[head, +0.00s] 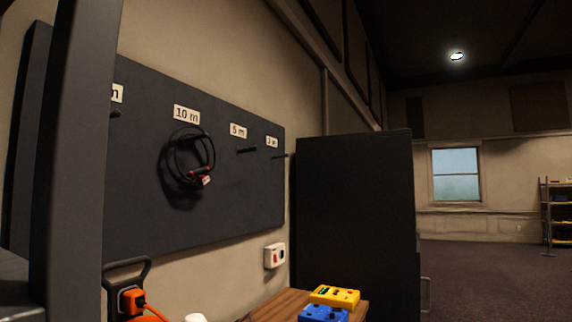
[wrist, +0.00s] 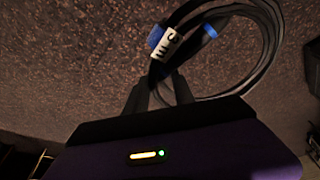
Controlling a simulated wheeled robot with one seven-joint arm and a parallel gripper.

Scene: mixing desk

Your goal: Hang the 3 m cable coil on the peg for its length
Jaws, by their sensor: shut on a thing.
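In the wrist view my gripper (wrist: 160,90) is shut on a dark cable coil (wrist: 275,40) with blue connectors. Its white tag (wrist: 166,43) is upside down; it seems to read 3 m. The coil's loop hangs out past the fingertips to the right, over the floor. In the head view a dark peg board (head: 225,200) is on the left wall. Its rightmost peg (head: 280,156) is bare, under a small label (head: 272,141) whose number is hard to read. The 5 m peg (head: 247,150) is also bare. My gripper is outside the head view.
A coil with red connectors (head: 190,160) hangs under the 10 m label (head: 187,114). Another peg (head: 115,113) shows at the left, its label cut off. A tall dark cabinet (head: 350,220) stands right of the board. Yellow (head: 335,295) and blue (head: 323,313) boxes sit on a wooden top below.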

